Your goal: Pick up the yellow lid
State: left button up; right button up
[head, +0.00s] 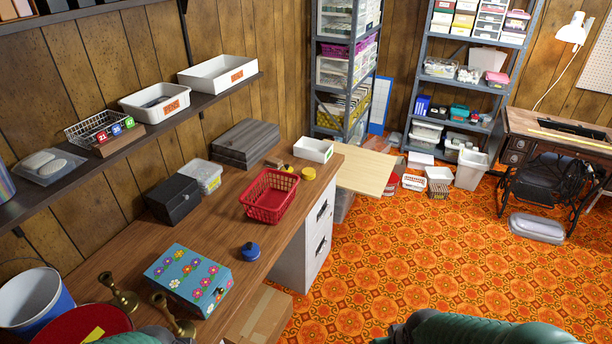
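A small round yellow thing (308,173), which looks like the yellow lid, lies on the wooden desk (222,228) near its far end. It sits just behind the red basket (269,196) and in front of a white open box (313,150). A smaller yellowish piece (288,168) lies close to its left; what it is I cannot tell. Green parts of my arms show at the bottom edge, left and right. Neither gripper is in view.
A blue flowered box (188,278), a blue round lid (250,251) and brass candlesticks (119,293) stand on the near desk. A black box (173,200) and a clear tub (203,176) stand along the wall. A wall shelf (140,133) overhangs the left side. Orange floor is open at right.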

aim_at(287, 168)
jog(key=i+l+u, duration=0.1)
jog(key=i+l, duration=0.25)
jog(key=i+l+u, duration=0.15)
jog(key=i+l, duration=0.25)
jog(key=i+l+u, duration=0.1)
jog(key=i+l, duration=0.3)
jog(key=i+l+u, duration=0.1)
jog(key=i+l, duration=0.25)
jog(key=l, duration=0.15)
jog(key=i+l+u, duration=0.15)
jog(key=i+l, duration=0.2)
jog(key=l, duration=0.15)
jog(key=i+l+u, duration=0.1)
jog(key=i+l, duration=0.2)
jog(key=l, duration=0.2)
jog(key=i+l+u, duration=0.15)
jog(key=i+l, duration=0.15)
jog(key=l, duration=0.25)
jog(key=i+l+u, duration=0.1)
jog(key=i+l, duration=0.15)
jog(key=l, duration=0.35)
